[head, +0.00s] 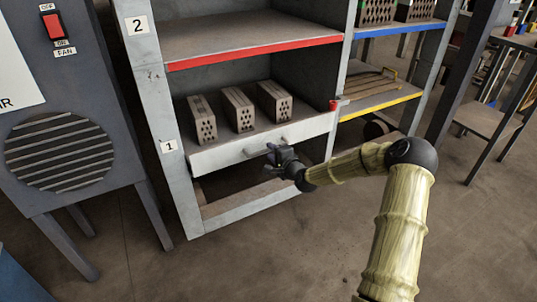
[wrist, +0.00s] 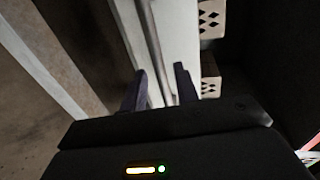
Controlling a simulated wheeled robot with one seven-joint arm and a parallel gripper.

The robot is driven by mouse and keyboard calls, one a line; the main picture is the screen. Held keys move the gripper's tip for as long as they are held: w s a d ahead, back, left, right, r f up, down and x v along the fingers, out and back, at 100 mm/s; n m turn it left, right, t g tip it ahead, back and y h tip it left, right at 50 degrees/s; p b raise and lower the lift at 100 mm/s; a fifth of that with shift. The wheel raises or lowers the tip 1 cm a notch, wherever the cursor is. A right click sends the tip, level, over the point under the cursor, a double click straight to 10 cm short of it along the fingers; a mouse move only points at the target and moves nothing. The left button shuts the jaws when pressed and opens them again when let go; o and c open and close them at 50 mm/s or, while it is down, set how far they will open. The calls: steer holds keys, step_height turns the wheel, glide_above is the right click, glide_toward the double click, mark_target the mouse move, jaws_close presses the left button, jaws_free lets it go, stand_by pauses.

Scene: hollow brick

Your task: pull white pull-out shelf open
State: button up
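The white pull-out shelf (head: 222,156) sits in the lower bay marked 1 of the grey rack, with its white front facing me. A light bar handle (head: 252,152) runs along that front, and my gripper hides part of it. My gripper (head: 271,151) is at the handle. In the wrist view, the two dark fingers of my gripper (wrist: 160,85) stand apart on either side of the handle bar (wrist: 154,45), with the white shelf front (wrist: 179,30) behind. I see gaps between the bar and the fingers; contact is not clear.
Three hollow bricks (head: 239,108) stand on the pull-out shelf. A red-edged shelf (head: 240,38) is above and an open bay below. A grey fan cabinet (head: 70,110) stands left; a yellow-edged shelf (head: 378,97) is right. Floor (head: 290,255) in front is clear.

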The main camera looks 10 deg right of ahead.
steer(key=shift+b+x, duration=0.4)
steer(key=shift+x, duration=0.95)
steer(key=shift+c, duration=0.4)
jaws_close()
steer(key=shift+d, duration=0.1)
